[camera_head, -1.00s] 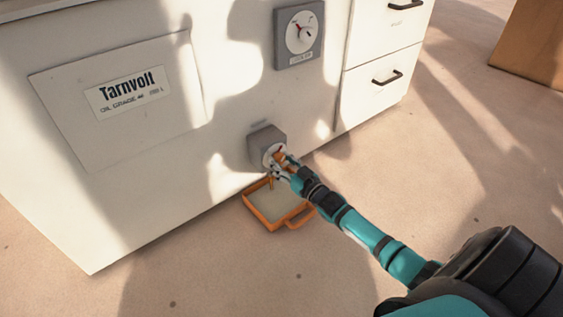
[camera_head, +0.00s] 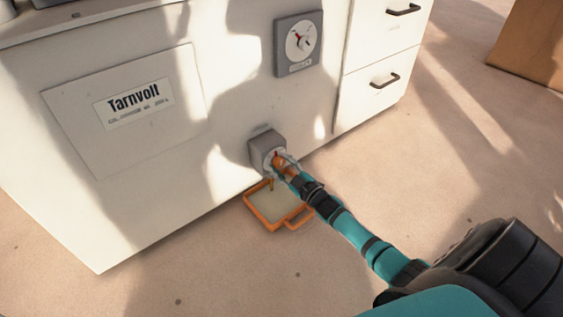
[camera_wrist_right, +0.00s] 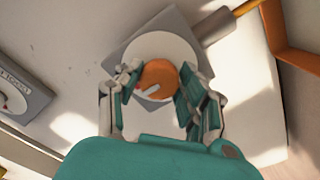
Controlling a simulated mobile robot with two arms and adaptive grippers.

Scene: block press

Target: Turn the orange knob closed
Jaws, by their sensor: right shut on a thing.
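The orange knob (camera_wrist_right: 158,80) sits on a white round dial plate on the grey box (camera_head: 264,143), low on the white cabinet front. It also shows in the head view (camera_head: 279,160), partly hidden by my fingers. My right gripper (camera_head: 287,167) reaches it from the lower right. In the wrist view the right gripper's (camera_wrist_right: 160,92) fingers stand on both sides of the knob and are shut on it. A white mark on the knob points to the lower left in the wrist view. My left gripper is in neither view.
An orange-rimmed tray (camera_head: 256,216) stands on the floor below the box, under a small spout (camera_head: 271,184). A gauge (camera_head: 298,43) is on the cabinet above. Drawers with a dark handle (camera_head: 385,80) are at right.

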